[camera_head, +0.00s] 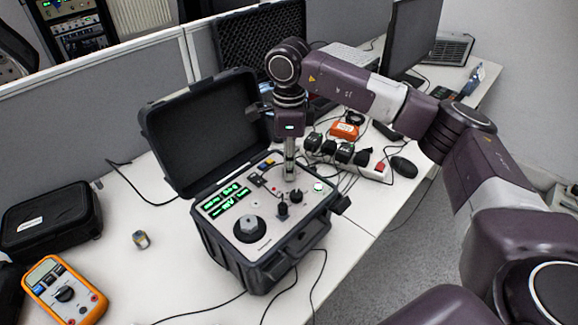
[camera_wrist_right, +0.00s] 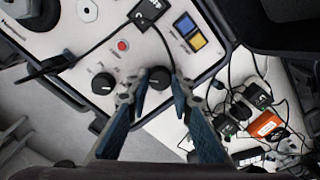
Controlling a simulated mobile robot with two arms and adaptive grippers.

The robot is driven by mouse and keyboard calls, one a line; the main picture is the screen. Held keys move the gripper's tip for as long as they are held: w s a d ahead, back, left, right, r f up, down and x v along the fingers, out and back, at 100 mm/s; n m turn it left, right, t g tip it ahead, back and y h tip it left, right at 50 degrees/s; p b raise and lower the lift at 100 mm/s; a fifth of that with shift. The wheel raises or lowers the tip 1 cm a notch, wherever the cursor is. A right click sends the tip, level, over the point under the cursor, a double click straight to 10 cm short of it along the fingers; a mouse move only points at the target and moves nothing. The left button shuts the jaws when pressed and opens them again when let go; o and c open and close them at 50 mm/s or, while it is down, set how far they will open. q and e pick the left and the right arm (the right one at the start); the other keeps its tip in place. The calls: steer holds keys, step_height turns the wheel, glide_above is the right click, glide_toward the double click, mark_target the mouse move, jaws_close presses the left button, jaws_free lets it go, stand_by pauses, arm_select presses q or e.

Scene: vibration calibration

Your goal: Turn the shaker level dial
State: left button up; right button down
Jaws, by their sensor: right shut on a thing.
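An open black calibrator case (camera_head: 225,262) stands on the table with its lid tilted back. Its light panel holds two small black dials: one (camera_head: 282,211) nearer the front and one (camera_head: 295,196) under my right gripper. My right gripper (camera_head: 290,178) reaches straight down to the panel. In the right wrist view, my right gripper's fingertips (camera_wrist_right: 157,82) are shut on the right-hand black dial (camera_wrist_right: 158,78), one on each side. The other dial (camera_wrist_right: 103,83) is just left of the fingers. Its printed labels are too small to read. My left gripper is not in view.
The panel also has green displays (camera_head: 227,198), a round mount (camera_head: 249,228) and a red button (camera_wrist_right: 123,45). A power strip (camera_head: 376,170) with black plugs and an orange box (camera_head: 344,130) lie behind. An orange multimeter (camera_head: 64,290) lies at the left.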

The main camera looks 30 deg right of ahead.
steer(key=shift+r+n, duration=0.1)
steer(key=shift+n, duration=0.2)
steer(key=shift+d, duration=0.1)
steer(key=c, duration=1.7)
jaws_free()
step_height(320, 180, up, 12)
steer(key=shift+f, duration=0.1)
